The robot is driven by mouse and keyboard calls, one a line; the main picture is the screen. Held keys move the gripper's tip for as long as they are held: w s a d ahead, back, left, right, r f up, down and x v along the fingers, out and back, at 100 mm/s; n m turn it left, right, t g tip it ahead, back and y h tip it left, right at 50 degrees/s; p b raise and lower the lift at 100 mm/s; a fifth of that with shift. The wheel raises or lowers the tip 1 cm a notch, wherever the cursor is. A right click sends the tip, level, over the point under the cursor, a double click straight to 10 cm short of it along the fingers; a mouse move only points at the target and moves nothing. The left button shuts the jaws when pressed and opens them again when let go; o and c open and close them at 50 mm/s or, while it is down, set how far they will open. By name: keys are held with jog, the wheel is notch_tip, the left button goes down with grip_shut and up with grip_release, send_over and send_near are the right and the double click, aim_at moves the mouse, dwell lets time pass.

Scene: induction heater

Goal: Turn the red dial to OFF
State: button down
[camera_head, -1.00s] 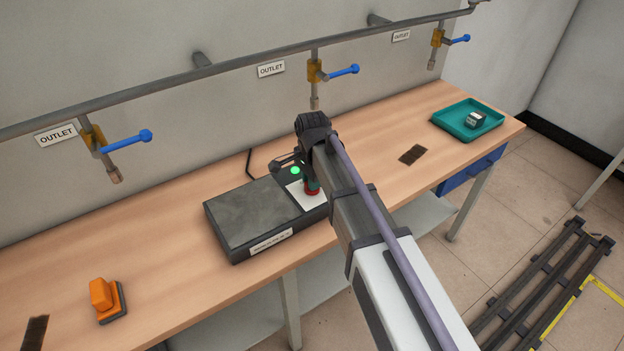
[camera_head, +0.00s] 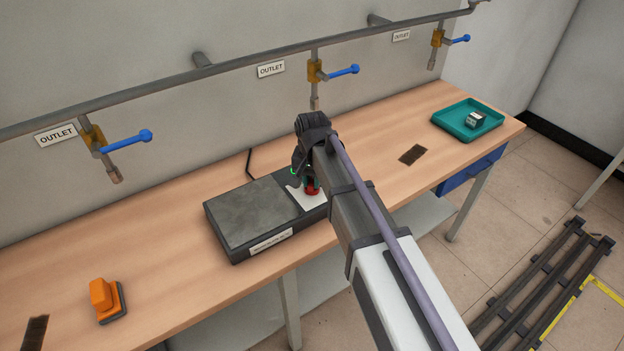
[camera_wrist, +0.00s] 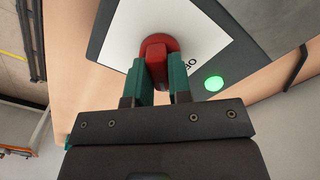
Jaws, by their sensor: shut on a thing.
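The red dial (camera_head: 312,190) sits on the white panel at the right end of the induction heater (camera_head: 245,218). In the wrist view the red dial (camera_wrist: 157,50) has a raised grip bar, and my gripper (camera_wrist: 160,82) has its two green fingers closed on either side of that bar. In the head view my gripper (camera_head: 312,180) is over the panel and mostly hidden by my arm. A green light (camera_wrist: 214,83) glows on the heater beside the dial.
An orange-handled block (camera_head: 103,298) stands on the wooden bench (camera_head: 165,245) at the left. A teal tray (camera_head: 440,118) with a small box is at the right. Pipes with blue-handled outlet valves (camera_head: 345,71) run along the wall behind. A dark patch (camera_head: 413,155) lies right of my arm.

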aim_at(312, 180)
jog(key=n, duration=0.4)
jog(key=shift+n, duration=0.3)
jog(key=n, duration=0.4)
jog(key=shift+n, duration=0.4)
jog(key=c, duration=1)
grip_release()
jog(key=shift+c, duration=0.2)
notch_tip(312, 180, up, 11)
jog(key=p, duration=1)
jog(key=shift+p, duration=0.4)
